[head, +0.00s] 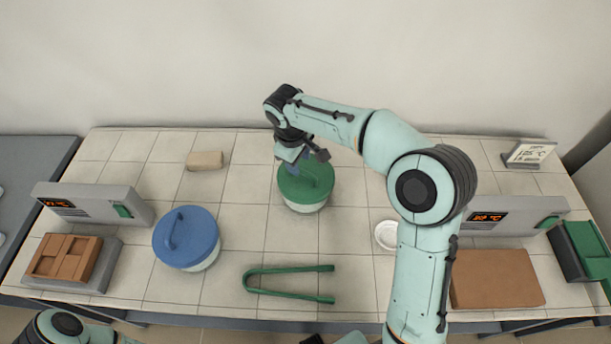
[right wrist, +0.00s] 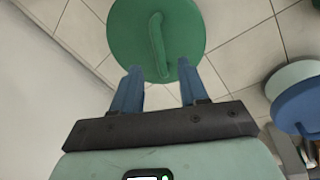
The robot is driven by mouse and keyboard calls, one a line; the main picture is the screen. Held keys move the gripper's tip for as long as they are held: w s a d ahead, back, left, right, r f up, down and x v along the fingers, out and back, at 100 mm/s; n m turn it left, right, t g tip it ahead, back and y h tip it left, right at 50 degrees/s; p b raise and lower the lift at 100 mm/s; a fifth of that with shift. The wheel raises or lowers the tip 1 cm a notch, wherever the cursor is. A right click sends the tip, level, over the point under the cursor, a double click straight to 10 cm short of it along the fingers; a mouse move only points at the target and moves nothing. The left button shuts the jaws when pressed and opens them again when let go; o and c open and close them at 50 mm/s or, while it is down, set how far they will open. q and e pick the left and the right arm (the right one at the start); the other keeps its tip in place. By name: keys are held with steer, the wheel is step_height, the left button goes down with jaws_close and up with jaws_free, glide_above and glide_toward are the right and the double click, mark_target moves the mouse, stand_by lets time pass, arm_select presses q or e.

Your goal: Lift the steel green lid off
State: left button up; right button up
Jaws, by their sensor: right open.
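The green lid (head: 308,182) sits on a pale round pot near the middle of the tiled table, with a raised handle across its top. It also shows in the right wrist view (right wrist: 185,30), with the bar handle (right wrist: 157,42) pointing toward my gripper. My right gripper (head: 296,164) is over the back left part of the green lid. Its two blue fingers (right wrist: 157,73) are open, with the near end of the handle in line with the gap between them. Whether they touch the lid is unclear. My left gripper is out of view; only part of my left arm shows at the bottom left.
A blue-lidded pot (head: 186,238) stands to the left. Green tongs (head: 290,283) lie in front, and a small white dish (head: 386,235) is to the right. A beige block (head: 205,160) lies at the back left. Furnace units stand at both sides.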

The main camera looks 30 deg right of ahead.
mark_target(302, 170)
steer(key=f, duration=0.2)
steer(key=d+f, duration=0.1)
steer(key=f, duration=0.2)
steer(key=shift+w, duration=0.1)
steer(key=shift+r, duration=0.1)
jaws_close()
